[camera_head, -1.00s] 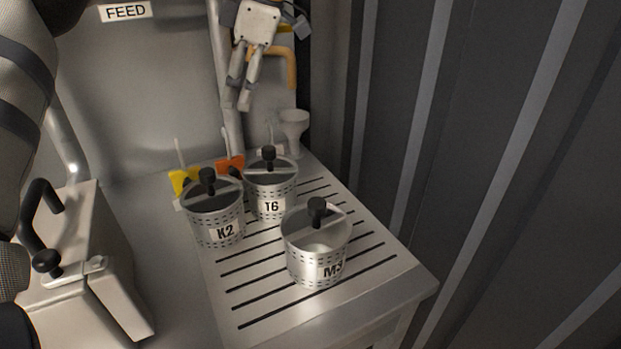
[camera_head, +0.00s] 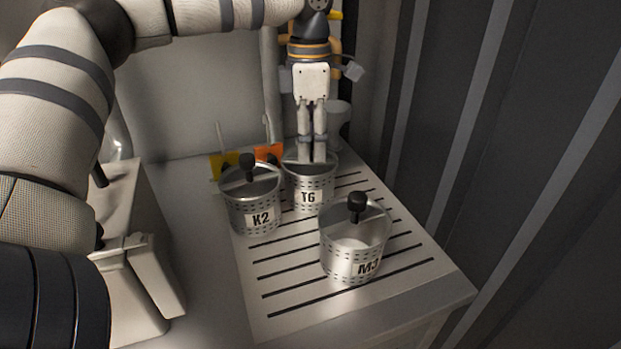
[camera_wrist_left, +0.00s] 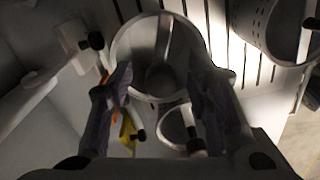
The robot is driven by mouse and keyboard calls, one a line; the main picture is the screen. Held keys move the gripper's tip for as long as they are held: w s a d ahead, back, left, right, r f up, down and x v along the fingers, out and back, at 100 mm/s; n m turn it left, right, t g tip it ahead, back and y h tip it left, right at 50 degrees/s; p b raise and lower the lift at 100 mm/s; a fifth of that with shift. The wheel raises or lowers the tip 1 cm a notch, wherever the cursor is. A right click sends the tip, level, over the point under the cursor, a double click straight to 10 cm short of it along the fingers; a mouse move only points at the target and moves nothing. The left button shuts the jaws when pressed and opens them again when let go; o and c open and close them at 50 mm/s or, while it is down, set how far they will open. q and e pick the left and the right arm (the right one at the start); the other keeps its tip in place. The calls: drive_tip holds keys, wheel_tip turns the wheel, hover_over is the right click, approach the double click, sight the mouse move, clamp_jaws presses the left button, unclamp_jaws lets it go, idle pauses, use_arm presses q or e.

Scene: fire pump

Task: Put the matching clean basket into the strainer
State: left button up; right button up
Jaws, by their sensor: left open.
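Three perforated metal baskets with black knobs stand on a slotted drain board: K2 (camera_head: 252,203) at left, T6 (camera_head: 308,192) behind and M3 (camera_head: 354,245) in front. My left gripper (camera_head: 312,158) points down over T6, its fingertips at the rim and hiding T6's knob. It is open. In the left wrist view my left gripper (camera_wrist_left: 168,90) has its fingers apart with a round basket rim between and beyond them; no label is readable there. The strainer is not clearly identifiable; a pale boxy housing (camera_head: 150,275) stands at left, partly behind my arm. My right gripper is not in view.
A yellow tag (camera_head: 222,165) and an orange tag (camera_head: 268,152) stand behind the baskets. A pale funnel-like cup (camera_head: 338,118) is behind T6. A corrugated dark wall (camera_head: 500,150) closes the right side. The drain board's front (camera_head: 300,298) is clear.

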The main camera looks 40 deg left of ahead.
use_arm(q)
drive_tip(key=shift+f, duration=0.3)
drive_tip(key=shift+r, duration=0.1)
clamp_jaws()
